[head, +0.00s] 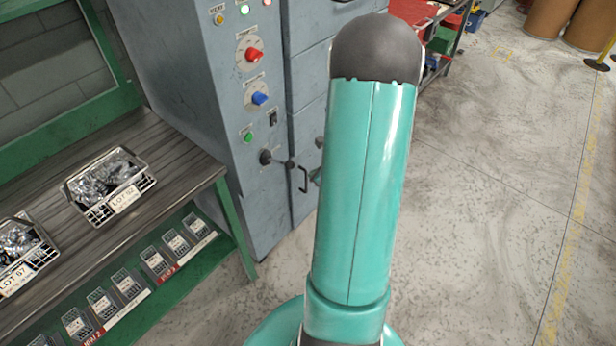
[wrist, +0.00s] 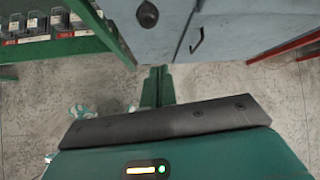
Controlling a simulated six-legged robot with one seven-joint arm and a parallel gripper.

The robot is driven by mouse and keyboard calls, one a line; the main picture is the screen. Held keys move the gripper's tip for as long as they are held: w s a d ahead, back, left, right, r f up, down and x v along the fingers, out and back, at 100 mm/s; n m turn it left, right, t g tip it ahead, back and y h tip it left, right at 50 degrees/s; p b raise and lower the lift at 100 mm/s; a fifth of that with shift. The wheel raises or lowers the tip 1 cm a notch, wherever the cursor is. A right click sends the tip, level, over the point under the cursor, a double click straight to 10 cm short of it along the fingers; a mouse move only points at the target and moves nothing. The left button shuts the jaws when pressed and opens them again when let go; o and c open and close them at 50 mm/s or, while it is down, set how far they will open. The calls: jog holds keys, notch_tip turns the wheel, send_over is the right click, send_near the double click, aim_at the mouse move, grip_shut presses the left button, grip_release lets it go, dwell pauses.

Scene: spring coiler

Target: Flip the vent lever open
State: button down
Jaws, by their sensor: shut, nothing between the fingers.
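The likely vent lever (head: 277,161) is a short dark lever on the lower front of the grey cabinet. It sticks out from a round hub toward the right and ends in a dark knob. In the wrist view a dark rounded part (wrist: 148,14), probably this lever, shows at the top edge, partly cut off. My gripper (wrist: 158,70) shows in the wrist view as two green fingers pressed together, empty. It is below the lever in that picture and appears apart from it. In the head view my teal arm hides most of the gripper.
The grey cabinet (head: 205,60) carries a red knob (head: 253,55), a blue knob (head: 259,99) and a green button (head: 248,137). A black door handle (head: 303,178) is right of the lever. A bench (head: 170,150) with wire baskets stands left. Open floor (head: 480,230) lies right.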

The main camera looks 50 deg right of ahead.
jog(key=v, duration=0.3)
jog(key=shift+s+r, duration=0.1)
jog(key=shift+r, duration=0.15)
dwell(0.4)
jog(key=w+a+r+n+g+y, duration=0.1)
jog(key=w+a+r+n+y, duration=0.15)
jog(key=a+r+n, duration=0.7)
jog(key=w+a+r+n+g+y, duration=0.1)
jog(key=w+a+r+n+y, duration=0.15)
jog(key=a+r+n, duration=0.75)
jog(key=s+a+r+n+h, duration=0.2)
jog(key=s+a+r+n, duration=0.1)
jog(key=s+a+n, duration=0.2)
jog(key=s+a+r+n+h, duration=0.2)
jog(key=s+a+n, duration=0.4)
jog(key=a+n, duration=0.3)
jog(key=shift+a+r+g+h, duration=0.3)
jog(key=shift+a+r+g, duration=0.1)
jog(key=shift+a+r, duration=0.4)
